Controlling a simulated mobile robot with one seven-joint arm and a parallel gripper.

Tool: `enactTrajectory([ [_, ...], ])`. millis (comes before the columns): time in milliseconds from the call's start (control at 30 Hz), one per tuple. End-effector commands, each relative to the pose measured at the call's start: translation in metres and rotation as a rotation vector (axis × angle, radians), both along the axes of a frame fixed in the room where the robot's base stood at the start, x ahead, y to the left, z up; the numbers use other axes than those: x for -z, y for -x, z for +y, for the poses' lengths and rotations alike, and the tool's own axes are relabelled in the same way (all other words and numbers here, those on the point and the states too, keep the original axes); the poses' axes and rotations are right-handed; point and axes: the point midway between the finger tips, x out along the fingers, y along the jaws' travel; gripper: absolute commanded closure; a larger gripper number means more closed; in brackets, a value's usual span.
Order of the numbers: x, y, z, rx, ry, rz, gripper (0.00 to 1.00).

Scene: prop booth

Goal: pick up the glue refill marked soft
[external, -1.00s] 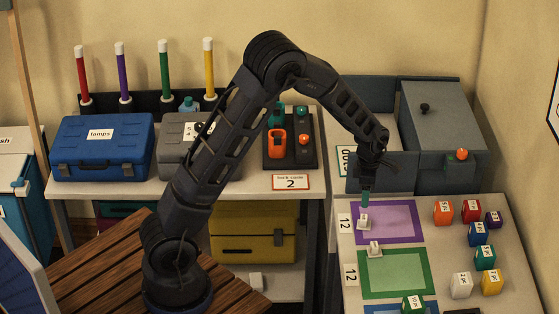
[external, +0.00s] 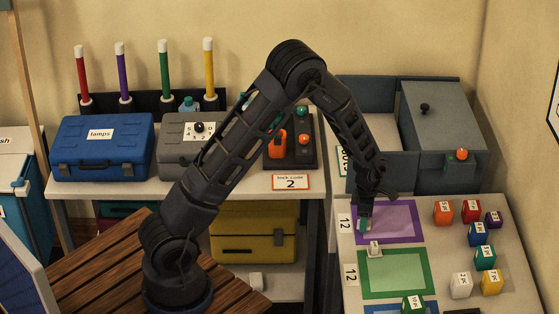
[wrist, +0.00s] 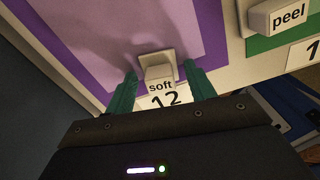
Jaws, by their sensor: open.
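The glue refill marked soft (wrist: 159,72) is a small white block standing at the edge of the purple mat (wrist: 200,22), shown in the wrist view. My gripper (wrist: 160,88) is open, with one teal finger on each side of the block's labelled end. I cannot tell whether the fingers touch it. In the external view my gripper (external: 363,222) is low over the left edge of the purple mat and hides most of that refill. A similar white block (external: 375,248) sits just in front; in the wrist view it reads peel (wrist: 281,16).
A green mat (external: 430,275) lies in front of the purple one. Several coloured cubes stand on the right, among them an orange one (external: 443,212). A grey open bin (external: 383,170) stands behind the mats. A card marked 12 (external: 345,222) lies left of the purple mat.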

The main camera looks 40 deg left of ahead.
Motion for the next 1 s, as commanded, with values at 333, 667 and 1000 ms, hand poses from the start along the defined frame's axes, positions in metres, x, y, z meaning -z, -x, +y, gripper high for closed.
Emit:
enactTrajectory([
  [333,-0.001,0.0,0.0,0.001,0.0,0.0,0.83],
  [667,-0.005,0.0,-0.001,0.001,0.0,0.0,0.83],
  [1000,-0.066,-0.001,-0.002,0.002,0.001,-0.006,0.83],
])
